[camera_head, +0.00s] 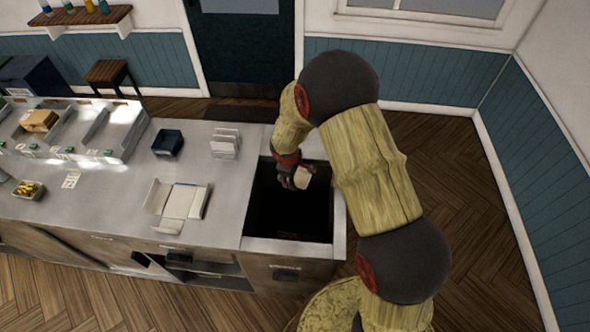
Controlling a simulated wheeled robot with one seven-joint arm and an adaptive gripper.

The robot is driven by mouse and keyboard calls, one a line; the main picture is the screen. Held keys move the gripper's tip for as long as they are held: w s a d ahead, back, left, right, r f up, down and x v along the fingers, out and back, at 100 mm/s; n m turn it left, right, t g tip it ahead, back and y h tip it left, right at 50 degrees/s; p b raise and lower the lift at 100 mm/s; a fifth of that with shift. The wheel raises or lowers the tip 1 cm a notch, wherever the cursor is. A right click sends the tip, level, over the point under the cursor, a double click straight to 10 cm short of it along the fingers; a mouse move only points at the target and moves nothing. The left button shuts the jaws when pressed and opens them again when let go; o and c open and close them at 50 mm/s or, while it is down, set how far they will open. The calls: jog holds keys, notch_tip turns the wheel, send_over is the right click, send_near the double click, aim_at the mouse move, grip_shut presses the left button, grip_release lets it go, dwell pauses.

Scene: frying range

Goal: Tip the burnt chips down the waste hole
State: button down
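The waste hole (268,212) is a large dark rectangular opening at the right end of the grey counter. My gripper (293,174) is over the far part of this opening, reaching down from the arm above. It appears shut on a small pale carton (302,178), which looks tilted. I cannot see into the carton, so whether it holds burnt chips is hidden. A faint reddish-brown patch shows low inside the opening, too dark to identify.
On the counter (120,205) are an open white box (178,199), a dark blue tub (167,142), a stack of white cartons (225,143) and a small tray of yellow chips (28,190) at far left. A divided metal rack (75,128) stands behind. Floor is clear at right.

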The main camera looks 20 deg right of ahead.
jog(key=shift+g+y+p, duration=0.7)
jog(key=shift+g+p, duration=0.1)
jog(key=shift+p, duration=6)
jog(key=shift+d+f+p, duration=0.1)
jog(key=shift+f+p, duration=0.05)
jog(key=shift+p, duration=0.2)
jog(key=shift+d+f+b, duration=0.1)
jog(key=shift+f+b, duration=0.15)
jog(key=shift+b, duration=0.05)
jog(key=shift+g+y, duration=0.3)
jog(key=shift+g, duration=0.1)
jog(key=shift+w+r, duration=0.15)
jog(key=shift+r, duration=1.3)
